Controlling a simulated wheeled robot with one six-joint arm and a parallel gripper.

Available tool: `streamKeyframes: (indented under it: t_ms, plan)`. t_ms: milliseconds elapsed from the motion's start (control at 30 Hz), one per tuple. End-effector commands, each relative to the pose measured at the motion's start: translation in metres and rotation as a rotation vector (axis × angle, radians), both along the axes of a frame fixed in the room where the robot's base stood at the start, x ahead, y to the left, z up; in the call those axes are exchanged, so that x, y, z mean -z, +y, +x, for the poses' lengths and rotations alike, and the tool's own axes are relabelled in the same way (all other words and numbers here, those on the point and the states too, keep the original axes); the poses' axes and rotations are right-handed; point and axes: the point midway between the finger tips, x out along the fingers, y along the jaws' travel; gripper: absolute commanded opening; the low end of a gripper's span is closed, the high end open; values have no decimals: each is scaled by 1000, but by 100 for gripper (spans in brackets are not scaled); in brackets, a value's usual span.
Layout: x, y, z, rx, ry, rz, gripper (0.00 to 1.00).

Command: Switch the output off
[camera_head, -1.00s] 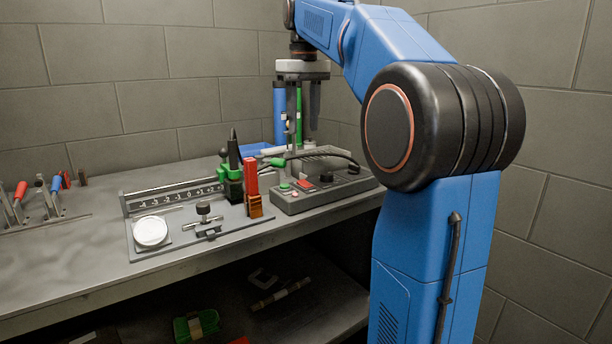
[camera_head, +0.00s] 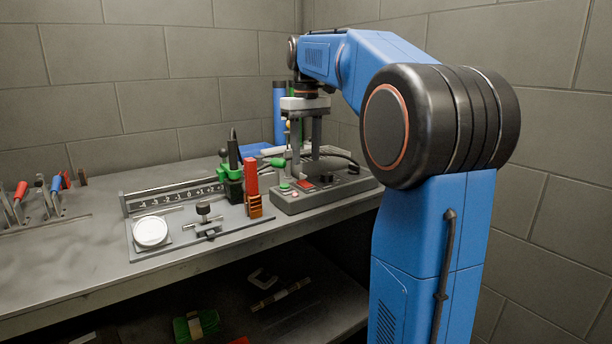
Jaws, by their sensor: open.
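A grey control box (camera_head: 318,197) sits on the bench at the right, below my gripper. Its sloped front has a green button (camera_head: 284,186), a red control (camera_head: 305,184) and small dark controls further right. A green-handled lever (camera_head: 278,163) sticks out at its left side. I cannot tell from the picture which control is the output switch. My gripper (camera_head: 306,154) points down over the box with its two fingers apart and nothing between them. Its fingers hide part of the box's top. I cannot tell whether the fingertips touch it.
A red and orange block (camera_head: 252,188) and a green and black tool (camera_head: 231,167) stand left of the box. A fixture plate with a white disc (camera_head: 150,232) lies further left. Blue cylinders stand behind. Block walls close off the back and right.

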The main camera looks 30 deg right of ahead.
Motion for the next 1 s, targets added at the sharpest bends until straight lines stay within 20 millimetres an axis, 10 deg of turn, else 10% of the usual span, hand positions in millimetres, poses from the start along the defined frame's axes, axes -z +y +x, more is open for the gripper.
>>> streamKeyframes:
  t_ms: [400,833,1000]
  plan:
    - [60,0,0,0,2,1,41]
    - [69,0,0,0,0,0,41]
    - [68,0,0,0,0,0,2]
